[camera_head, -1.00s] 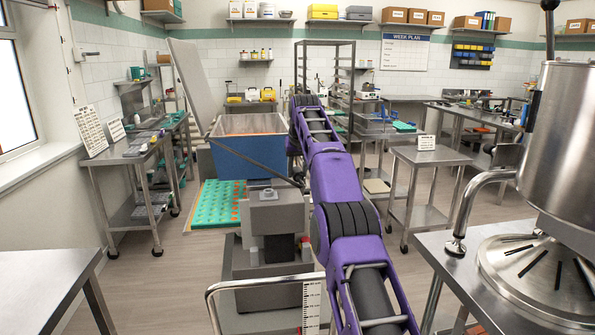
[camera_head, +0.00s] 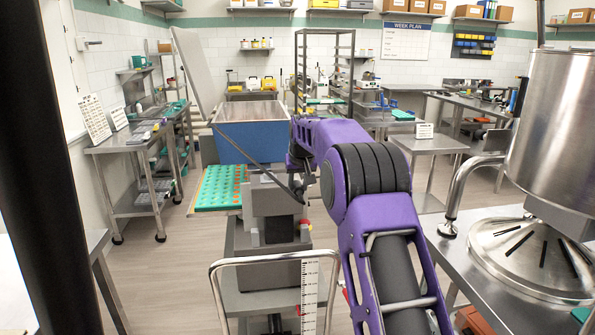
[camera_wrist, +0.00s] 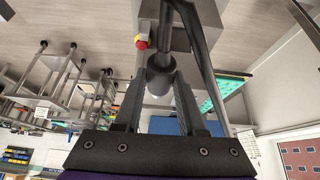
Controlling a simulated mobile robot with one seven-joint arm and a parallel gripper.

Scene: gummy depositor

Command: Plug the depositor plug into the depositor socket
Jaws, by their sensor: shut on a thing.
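My gripper (camera_wrist: 158,100) fills the lower middle of the wrist view, fingers pointing up the picture. It is shut on a dark grey rounded piece, seemingly the depositor plug (camera_wrist: 160,80). A thick dark cable or rod rises from that piece, and another dark strand passes to its right. In the head view my purple arm reaches forward and hides most of the gripper and the held piece. I cannot pick out the depositor socket in either view.
A grey block-shaped machine (camera_head: 272,200) stands on a cart with a white scale (camera_head: 310,292). A teal mould tray (camera_head: 219,188) and blue bin (camera_head: 250,142) lie beyond. A steel hopper (camera_head: 557,125) stands right.

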